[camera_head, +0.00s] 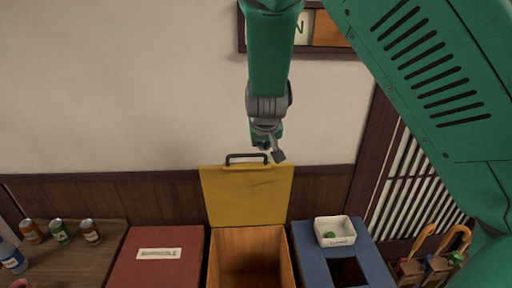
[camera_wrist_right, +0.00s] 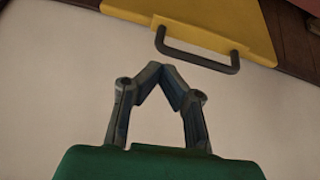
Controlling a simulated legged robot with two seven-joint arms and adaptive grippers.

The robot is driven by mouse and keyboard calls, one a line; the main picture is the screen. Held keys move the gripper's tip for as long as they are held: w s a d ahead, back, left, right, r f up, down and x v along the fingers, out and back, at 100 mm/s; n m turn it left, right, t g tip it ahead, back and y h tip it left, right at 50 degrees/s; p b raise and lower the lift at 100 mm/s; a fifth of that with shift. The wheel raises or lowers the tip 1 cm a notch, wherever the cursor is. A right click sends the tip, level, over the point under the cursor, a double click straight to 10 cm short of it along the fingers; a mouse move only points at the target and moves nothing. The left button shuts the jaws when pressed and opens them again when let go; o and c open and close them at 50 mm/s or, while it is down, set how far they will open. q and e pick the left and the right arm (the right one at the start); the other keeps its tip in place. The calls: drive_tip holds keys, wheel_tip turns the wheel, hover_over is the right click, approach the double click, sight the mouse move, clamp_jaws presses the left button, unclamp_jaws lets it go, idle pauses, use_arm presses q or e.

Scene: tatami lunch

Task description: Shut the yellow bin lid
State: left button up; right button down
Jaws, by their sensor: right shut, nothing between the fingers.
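The yellow bin lid (camera_head: 248,196) stands open and upright against the wall, behind its open bin (camera_head: 250,250), which looks empty inside. A dark handle (camera_head: 246,158) sits on the lid's top edge. My right gripper (camera_head: 269,153) is shut and empty, by the right end of the handle in the head view. In the right wrist view the gripper's fingertips (camera_wrist_right: 168,78) meet, and the lid (camera_wrist_right: 200,20) with its handle (camera_wrist_right: 198,55) lies beyond them, with a gap between. My left gripper is not in view.
A red bin lid (camera_head: 157,270) is shut to the left. A blue bin (camera_head: 375,262) with a dark opening and a white tray (camera_head: 335,231) on top stands to the right. Several cans and a bottle (camera_head: 12,257) stand on the wooden counter (camera_head: 75,262) at far left.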

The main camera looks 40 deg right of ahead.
wheel_tip(320, 180, up, 5)
drive_tip(key=w, duration=0.2)
drive_tip(key=w+d+f+t, duration=0.1)
drive_tip(key=w+d+f, duration=0.2)
drive_tip(key=w+f, duration=0.35)
drive_tip(key=shift+m, duration=0.3)
drive_tip(key=s, duration=0.1)
drive_tip(key=s+a+f, duration=0.1)
drive_tip(key=s, duration=0.1)
drive_tip(key=s+a+f, duration=0.1)
drive_tip(key=shift+s+a, duration=0.25)
drive_tip(key=shift+w+f, duration=0.1)
